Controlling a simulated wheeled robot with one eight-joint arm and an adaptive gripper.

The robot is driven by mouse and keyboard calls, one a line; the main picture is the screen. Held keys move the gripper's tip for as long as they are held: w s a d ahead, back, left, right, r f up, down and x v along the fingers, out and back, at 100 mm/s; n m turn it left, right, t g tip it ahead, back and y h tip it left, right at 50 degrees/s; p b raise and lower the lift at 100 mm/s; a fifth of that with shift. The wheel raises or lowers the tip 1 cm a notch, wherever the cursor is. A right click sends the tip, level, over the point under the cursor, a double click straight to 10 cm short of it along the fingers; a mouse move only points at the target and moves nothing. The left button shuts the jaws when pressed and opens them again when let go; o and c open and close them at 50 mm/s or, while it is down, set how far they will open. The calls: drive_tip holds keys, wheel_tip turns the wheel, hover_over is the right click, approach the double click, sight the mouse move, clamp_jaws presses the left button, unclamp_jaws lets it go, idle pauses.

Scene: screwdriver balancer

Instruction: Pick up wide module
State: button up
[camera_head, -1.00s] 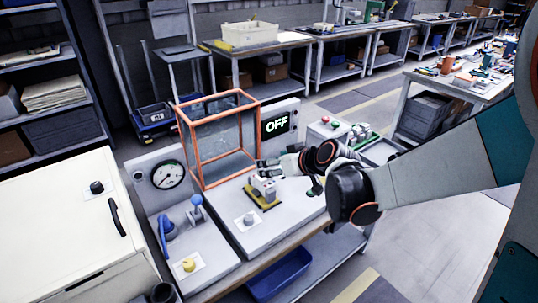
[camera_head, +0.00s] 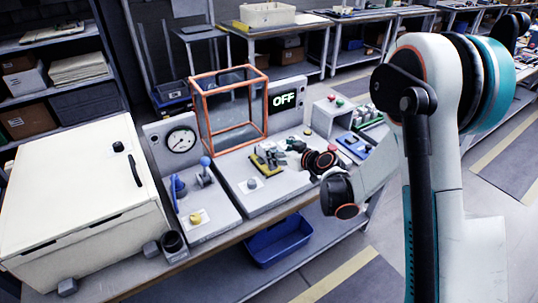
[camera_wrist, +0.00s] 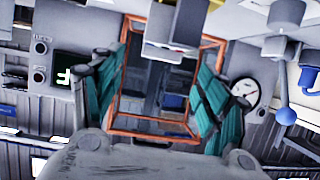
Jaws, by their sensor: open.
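An orange-framed clear box (camera_head: 232,135) stands behind the module. The OFF display (camera_head: 285,98) is behind right, a round gauge (camera_head: 180,142) to the left. A blue lever (camera_head: 205,170) and grey knob (camera_head: 252,183) stand nearby. A blue bin (camera_head: 278,240) sits below.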

sight(268, 144)
drive_tip(key=b+x, duration=0.2)
drive_tip(key=x, duration=0.6)
drive_tip(key=shift+a+f, duration=0.15)
drive_tip(key=shift+c, duration=0.3)
drive_tip(key=c, duration=1.3)
drive_tip(key=shift+c, duration=0.2)
